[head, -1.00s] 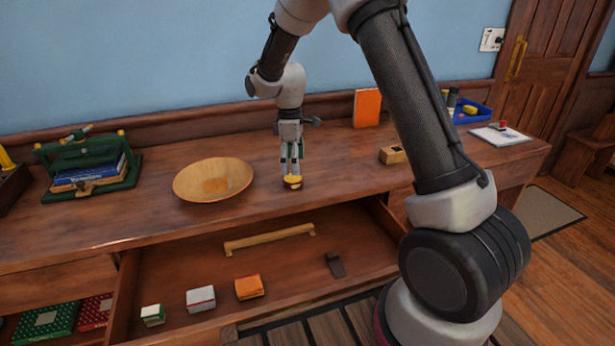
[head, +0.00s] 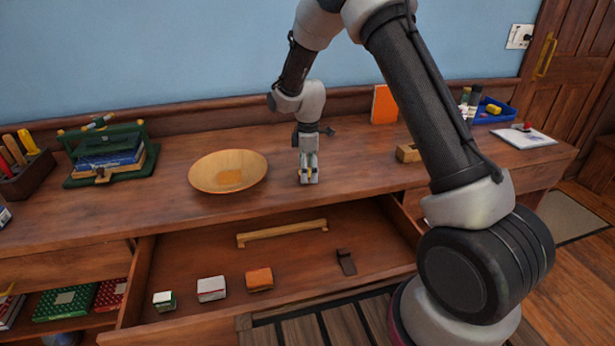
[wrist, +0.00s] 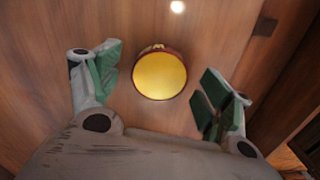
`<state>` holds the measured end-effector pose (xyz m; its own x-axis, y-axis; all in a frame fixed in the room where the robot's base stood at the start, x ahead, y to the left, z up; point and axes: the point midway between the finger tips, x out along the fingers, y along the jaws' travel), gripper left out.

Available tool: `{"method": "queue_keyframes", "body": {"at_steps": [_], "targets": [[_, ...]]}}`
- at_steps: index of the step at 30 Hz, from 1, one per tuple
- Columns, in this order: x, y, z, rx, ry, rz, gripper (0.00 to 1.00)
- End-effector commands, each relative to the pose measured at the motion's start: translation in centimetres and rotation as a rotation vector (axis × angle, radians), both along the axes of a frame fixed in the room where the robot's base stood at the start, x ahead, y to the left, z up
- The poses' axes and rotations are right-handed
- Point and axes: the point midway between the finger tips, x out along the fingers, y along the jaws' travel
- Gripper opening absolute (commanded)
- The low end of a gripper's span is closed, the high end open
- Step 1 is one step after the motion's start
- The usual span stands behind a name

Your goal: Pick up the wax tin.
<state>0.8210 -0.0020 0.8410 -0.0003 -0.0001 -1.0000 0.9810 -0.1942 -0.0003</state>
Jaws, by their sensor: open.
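The wax tin (wrist: 159,76) is round, with a yellow lid and a dark red side. In the wrist view it lies between the spread green-padded fingers of my gripper (wrist: 158,88), with a gap on both sides. In the head view my gripper (head: 308,176) points down at the desk top, right of the wooden bowl. There the fingers hide most of the tin, and only a bit of yellow shows between them. My gripper is open and holds nothing.
The wooden bowl (head: 228,183) stands left of my gripper. A small wooden block (head: 408,153) and an upright orange book (head: 384,104) are to the right. Below the desk top, an open drawer (head: 205,252) holds several small items. A green book press (head: 108,158) stands at far left.

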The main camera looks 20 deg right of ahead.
Motion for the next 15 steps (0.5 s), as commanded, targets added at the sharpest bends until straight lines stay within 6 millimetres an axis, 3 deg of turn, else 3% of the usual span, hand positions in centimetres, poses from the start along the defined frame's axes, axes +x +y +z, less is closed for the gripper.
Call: {"method": "queue_keyframes", "body": {"at_steps": [9,15], "targets": [[-0.01,-0.03,-0.81,0.0,0.0,-0.001,0.79],[-0.02,-0.03,-0.8,0.0,0.0,-0.001,0.43]]}}
